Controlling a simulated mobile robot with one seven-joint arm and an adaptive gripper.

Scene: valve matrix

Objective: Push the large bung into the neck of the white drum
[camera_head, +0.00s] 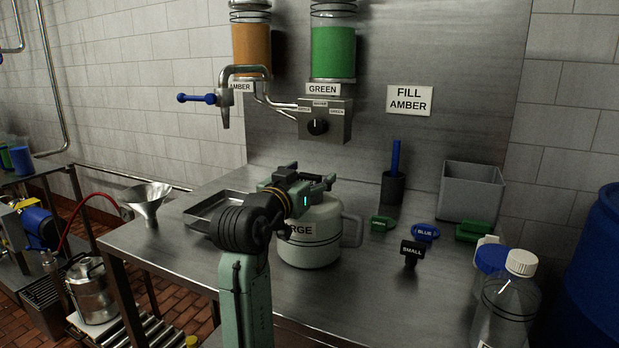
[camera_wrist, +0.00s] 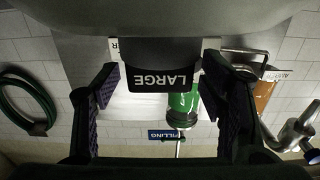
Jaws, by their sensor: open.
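The white drum (camera_head: 318,240) with a side handle stands on the steel bench, its label partly covered by my arm. My gripper (camera_head: 308,183) is over the drum's top. In the wrist view, which looks upside down, the black large bung (camera_wrist: 163,80) marked LARGE is between the fingers of my gripper (camera_wrist: 160,78). The fingers are open, with a visible gap on each side of the bung. The bung stands against a grey curved surface that looks like the drum's top. How deep it sits in the neck is hidden. My arm hides the bung in the head view.
A small black bung (camera_head: 411,250), a blue cap (camera_head: 425,232) and green caps (camera_head: 380,223) lie to the right. A grey bin (camera_head: 471,190) and clear bottle (camera_head: 508,300) stand further right. A tray (camera_head: 205,212) and funnel (camera_head: 148,200) are left. A tap (camera_head: 225,105) hangs above.

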